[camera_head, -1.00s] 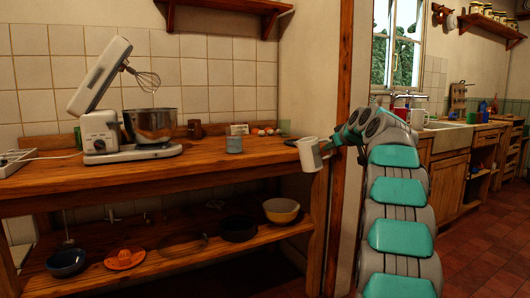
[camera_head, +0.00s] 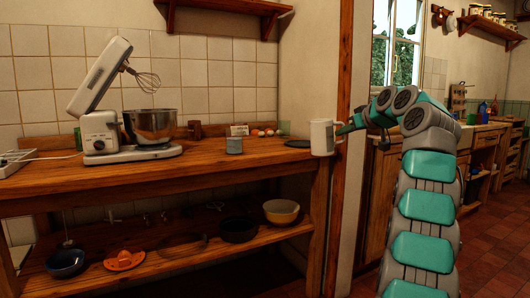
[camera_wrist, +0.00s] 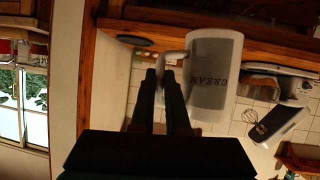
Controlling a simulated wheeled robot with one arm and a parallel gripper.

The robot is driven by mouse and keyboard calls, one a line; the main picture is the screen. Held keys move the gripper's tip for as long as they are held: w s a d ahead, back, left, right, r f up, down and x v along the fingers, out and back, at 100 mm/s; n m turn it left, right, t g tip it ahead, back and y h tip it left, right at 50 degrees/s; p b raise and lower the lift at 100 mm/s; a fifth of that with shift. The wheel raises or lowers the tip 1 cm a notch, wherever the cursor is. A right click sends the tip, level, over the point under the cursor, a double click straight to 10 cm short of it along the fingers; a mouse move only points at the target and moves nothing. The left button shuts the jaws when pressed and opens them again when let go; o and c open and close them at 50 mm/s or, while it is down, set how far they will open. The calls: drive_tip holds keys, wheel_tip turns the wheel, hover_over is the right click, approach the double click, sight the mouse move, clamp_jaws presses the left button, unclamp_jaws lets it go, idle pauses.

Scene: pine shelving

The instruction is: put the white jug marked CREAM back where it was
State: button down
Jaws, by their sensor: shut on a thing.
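The white jug (camera_head: 322,138) is at the right end of the wooden worktop (camera_head: 225,165) in the head view, standing nearly upright. I cannot tell whether its base touches the wood. In the wrist view the jug (camera_wrist: 215,72) shows the dark word CREAM on its side. My gripper (camera_head: 343,130) comes in from the right and is shut on the jug's handle. In the wrist view the dark fingers (camera_wrist: 168,78) close at the handle (camera_wrist: 172,58), and part of the handle is hidden by them.
A dark flat dish (camera_head: 298,143) lies just left of the jug. Further left are a grey cup (camera_head: 234,145), eggs (camera_head: 264,132), a small card (camera_head: 239,130) and the stand mixer (camera_head: 140,140). The lower shelf holds bowls, including a yellow one (camera_head: 281,212). The worktop's front strip is clear.

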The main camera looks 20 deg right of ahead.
drive_tip(key=shift+s+r, duration=0.2)
drive_tip(key=shift+s, duration=0.4)
idle(0.4)
drive_tip(key=shift+s+a+r, duration=0.1)
drive_tip(key=shift+s+r, duration=0.2)
drive_tip(key=shift+s, duration=0.1)
drive_tip(key=shift+s+r, duration=0.1)
drive_tip(key=shift+s, duration=0.2)
idle(0.4)
drive_tip(key=shift+s+r+y, duration=0.3)
drive_tip(key=shift+s, duration=0.05)
drive_tip(key=shift+s, duration=0.25)
idle(0.5)
drive_tip(key=shift+s+a+r, duration=0.1)
drive_tip(key=shift+a+r, duration=0.05)
drive_tip(key=shift+s+r, duration=0.1)
drive_tip(key=shift+s, duration=0.1)
idle(0.4)
